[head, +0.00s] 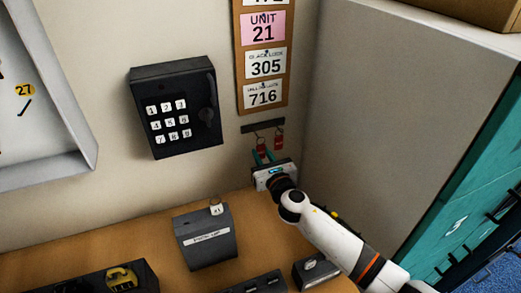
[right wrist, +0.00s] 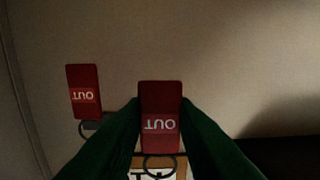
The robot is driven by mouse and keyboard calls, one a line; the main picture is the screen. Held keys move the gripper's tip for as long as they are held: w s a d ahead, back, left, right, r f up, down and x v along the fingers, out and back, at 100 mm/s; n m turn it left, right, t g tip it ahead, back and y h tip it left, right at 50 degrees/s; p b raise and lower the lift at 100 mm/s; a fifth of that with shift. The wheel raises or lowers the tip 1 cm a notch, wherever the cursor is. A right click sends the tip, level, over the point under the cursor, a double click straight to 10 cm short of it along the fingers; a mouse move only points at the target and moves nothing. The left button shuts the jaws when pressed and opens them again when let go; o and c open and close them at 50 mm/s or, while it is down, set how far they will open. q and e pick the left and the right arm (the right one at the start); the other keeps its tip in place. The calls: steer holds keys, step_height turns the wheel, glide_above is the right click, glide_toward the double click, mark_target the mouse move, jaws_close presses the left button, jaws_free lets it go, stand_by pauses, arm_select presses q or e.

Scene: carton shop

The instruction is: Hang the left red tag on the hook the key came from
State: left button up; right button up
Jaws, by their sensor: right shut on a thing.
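Two red tags are at the small dark hook rail (head: 262,126) low on the wall. The left red tag (head: 261,144) is between the fingers of my right gripper (head: 263,157), which is shut on it. In the right wrist view, upside down, this tag (right wrist: 160,108) reads OUT and has a ring at its lower end. I cannot tell whether its ring is on a hook. The right red tag (head: 279,141) hangs beside it, apart from the fingers; it also shows in the right wrist view (right wrist: 84,92). My left gripper is out of view.
A black keypad box (head: 180,143) is on the wall to the left, and a board of number cards (head: 241,65) is above the rail. A side wall closes the right.

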steer(key=shift+p+v, duration=1.1)
steer(key=shift+v, duration=1.9)
steer(key=shift+w, duration=0.1)
